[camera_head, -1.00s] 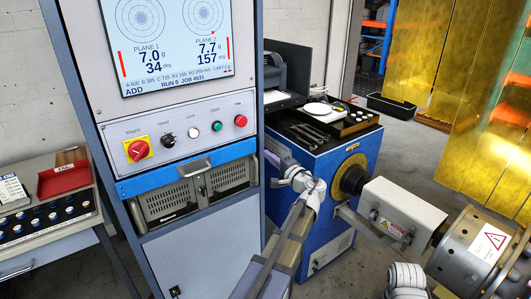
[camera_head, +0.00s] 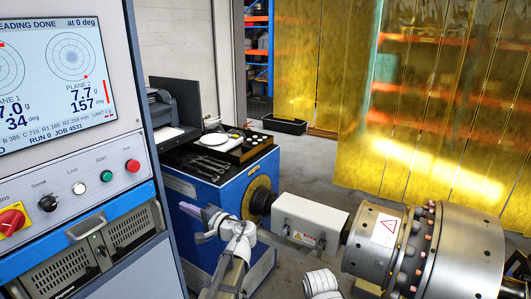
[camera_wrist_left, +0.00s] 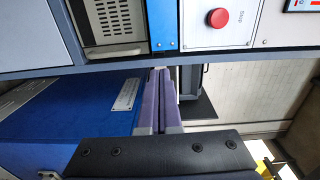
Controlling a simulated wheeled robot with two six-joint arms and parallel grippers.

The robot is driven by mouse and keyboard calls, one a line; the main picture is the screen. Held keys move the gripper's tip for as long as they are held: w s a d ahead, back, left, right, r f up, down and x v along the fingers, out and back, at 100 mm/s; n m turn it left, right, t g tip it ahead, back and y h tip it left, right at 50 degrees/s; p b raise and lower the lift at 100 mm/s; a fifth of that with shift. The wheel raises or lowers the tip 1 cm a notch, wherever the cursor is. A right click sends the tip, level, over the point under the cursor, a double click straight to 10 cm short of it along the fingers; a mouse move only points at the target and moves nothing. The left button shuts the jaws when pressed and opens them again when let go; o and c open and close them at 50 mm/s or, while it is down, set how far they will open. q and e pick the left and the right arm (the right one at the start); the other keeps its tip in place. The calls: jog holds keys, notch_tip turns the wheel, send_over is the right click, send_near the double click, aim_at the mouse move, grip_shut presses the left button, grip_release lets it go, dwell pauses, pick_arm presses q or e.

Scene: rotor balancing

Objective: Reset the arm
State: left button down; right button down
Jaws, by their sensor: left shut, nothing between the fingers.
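My left gripper (camera_head: 190,210) is in front of the blue machine base, right of the control cabinet, with its arm coming up from the bottom. In the left wrist view its purple fingers (camera_wrist_left: 160,98) lie together, shut and empty. They are apart from the red stop button (camera_head: 133,165), which also shows in the left wrist view (camera_wrist_left: 218,18). The fingers touch nothing that I can make out. A white link of my right arm (camera_head: 321,284) shows at the bottom; my right gripper is out of view.
The control cabinet (camera_head: 150,110) with its lit screen (camera_head: 55,75) stands at left. The blue machine base (camera_head: 215,190) carries tools and a dark tray. The steel rotor (camera_head: 455,245) with a warning label is at right. Yellow curtains (camera_head: 440,110) hang behind open grey floor.

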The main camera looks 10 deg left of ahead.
pick_arm(q)
jog(key=s+d+f+g+h+p, duration=0.1)
jog(key=s+d+f+h, duration=0.4)
jog(key=d, duration=0.5)
jog(key=s+d+f+g+h+p, duration=0.2)
jog(key=s+d+f+h, duration=0.3)
jog(key=s+d, duration=0.4)
jog(key=s+d+f+g+h+p, duration=0.1)
jog(key=s+d+f+g+h, duration=0.2)
jog(key=d, duration=0.8)
jog(key=s+f+h, duration=0.2)
jog(key=s+f, duration=0.2)
jog(key=shift+s+n+g, duration=0.3)
jog(key=shift+g, duration=0.1)
